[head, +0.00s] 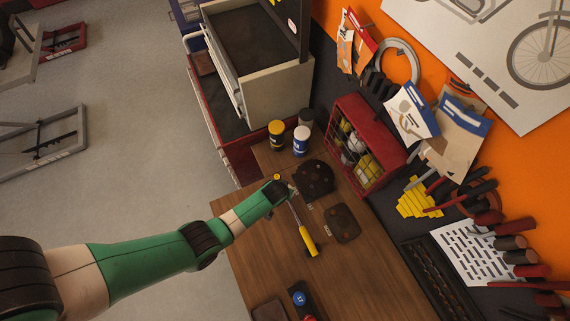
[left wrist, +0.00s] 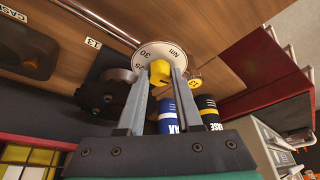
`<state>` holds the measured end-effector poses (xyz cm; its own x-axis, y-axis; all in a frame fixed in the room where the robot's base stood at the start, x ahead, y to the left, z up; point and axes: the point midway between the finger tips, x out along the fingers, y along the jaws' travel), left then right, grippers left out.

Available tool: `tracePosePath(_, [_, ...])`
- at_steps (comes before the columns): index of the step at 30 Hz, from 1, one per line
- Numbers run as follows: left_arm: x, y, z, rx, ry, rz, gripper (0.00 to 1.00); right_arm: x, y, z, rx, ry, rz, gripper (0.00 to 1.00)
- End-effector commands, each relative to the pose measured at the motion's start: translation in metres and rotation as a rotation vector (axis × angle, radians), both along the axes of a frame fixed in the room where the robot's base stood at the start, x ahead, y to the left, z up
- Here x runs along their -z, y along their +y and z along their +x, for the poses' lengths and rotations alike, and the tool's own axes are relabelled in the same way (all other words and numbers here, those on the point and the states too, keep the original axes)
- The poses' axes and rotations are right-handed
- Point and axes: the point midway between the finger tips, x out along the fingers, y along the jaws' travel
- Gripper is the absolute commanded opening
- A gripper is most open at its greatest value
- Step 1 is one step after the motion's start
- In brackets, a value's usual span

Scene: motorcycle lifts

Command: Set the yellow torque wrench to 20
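The yellow torque wrench (head: 307,241) lies on the wooden bench, its yellow grip towards the front and its silver shaft running back to my left gripper (head: 284,188). In the left wrist view its white round dial (left wrist: 148,55) shows "30", "25" and "Nm"; the set value cannot be read. A yellow knob (left wrist: 160,73) stands at the dial's middle. The two fingers of my left gripper (left wrist: 162,75) lie on either side of this knob, very near it; whether they press on it cannot be told. My right gripper is in neither view.
Two cans (head: 276,133) (head: 301,140) stand just behind the wrench. Dark flat pieces (head: 314,178) (head: 345,223) lie to its right, with a red rack (head: 366,140) beyond. Bare bench surrounds the wrench's grip.

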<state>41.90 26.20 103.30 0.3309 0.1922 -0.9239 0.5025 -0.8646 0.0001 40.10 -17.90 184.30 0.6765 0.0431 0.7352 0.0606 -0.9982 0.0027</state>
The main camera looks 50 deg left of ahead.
Motion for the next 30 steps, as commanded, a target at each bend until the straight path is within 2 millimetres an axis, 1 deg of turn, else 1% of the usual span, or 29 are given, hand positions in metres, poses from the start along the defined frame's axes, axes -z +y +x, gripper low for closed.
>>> tracePosePath(1, [0.0, 0.0, 0.0, 0.0, 0.0, 0.0, 0.16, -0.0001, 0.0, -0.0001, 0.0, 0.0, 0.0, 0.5])
tracePosePath(3, [0.0, 0.0, 0.0001, 0.0, 0.0, 0.0, 0.03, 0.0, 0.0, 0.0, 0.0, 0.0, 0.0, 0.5])
tracePosePath(4, [0.0, 0.0, 0.0001, 0.0, 0.0, 0.0, 0.0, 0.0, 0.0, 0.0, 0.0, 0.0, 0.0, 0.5])
tracePosePath(17, [-0.0003, 0.0004, 0.0, 0.036, 0.0, -0.002, 0.0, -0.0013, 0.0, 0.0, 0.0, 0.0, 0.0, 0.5])
tracePosePath(23, [-0.0004, 0.0012, -0.0007, 0.134, 0.001, -0.002, 0.0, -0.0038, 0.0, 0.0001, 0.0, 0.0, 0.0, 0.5])
tracePosePath(30, [0.0004, 0.0029, -0.0012, 0.33, 0.002, -0.002, 0.0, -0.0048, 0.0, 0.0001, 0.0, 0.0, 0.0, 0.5])
